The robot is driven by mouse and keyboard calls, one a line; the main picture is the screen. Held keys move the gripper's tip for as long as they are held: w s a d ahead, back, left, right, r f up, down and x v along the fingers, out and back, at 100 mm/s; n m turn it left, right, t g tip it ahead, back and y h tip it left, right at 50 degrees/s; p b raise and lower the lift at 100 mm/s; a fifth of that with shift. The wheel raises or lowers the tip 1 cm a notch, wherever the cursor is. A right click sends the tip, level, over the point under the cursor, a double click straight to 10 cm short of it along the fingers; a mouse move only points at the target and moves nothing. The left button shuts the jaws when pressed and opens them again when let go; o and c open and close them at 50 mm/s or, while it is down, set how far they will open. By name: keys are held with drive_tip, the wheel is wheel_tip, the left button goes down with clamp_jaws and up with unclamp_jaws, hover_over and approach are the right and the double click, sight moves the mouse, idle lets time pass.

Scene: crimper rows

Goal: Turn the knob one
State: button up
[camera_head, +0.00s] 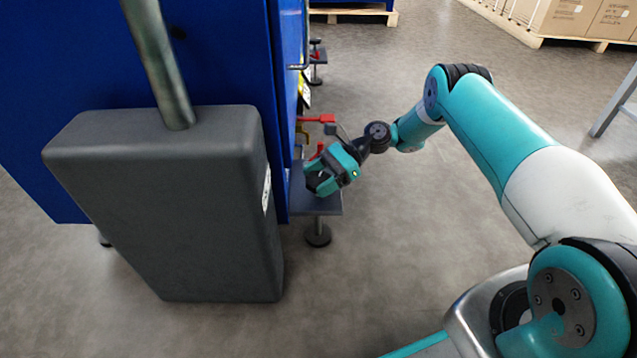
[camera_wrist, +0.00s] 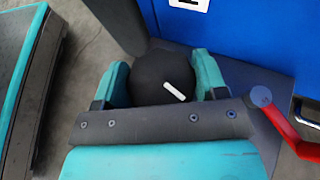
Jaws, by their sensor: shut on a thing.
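The knob (camera_wrist: 150,74) is black and round with a short white mark on it, seen in the wrist view. The mark slants down to the right. My gripper (camera_wrist: 160,82) has one teal finger on each side of the knob and is shut on it. In the head view my gripper (camera_head: 318,184) is at the side of the blue machine, over a small grey ledge (camera_head: 322,206). The knob cannot be made out there, as the gripper covers it.
A red lever (camera_wrist: 290,128) sits close to my gripper's right side in the wrist view; red parts (camera_head: 318,118) also show in the head view. A large grey box with a pole (camera_head: 165,200) stands left. The blue machine (camera_head: 225,60) rises behind it. Open floor (camera_head: 400,240) lies right.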

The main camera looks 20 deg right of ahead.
sight(318, 179)
idle(0.4)
drive_tip(key=o, duration=0.9)
drive_tip(key=shift+a, duration=0.1)
drive_tip(key=shift+o, duration=0.2)
wheel_tip(318, 179, up, 20)
drive_tip(key=p, duration=1.1)
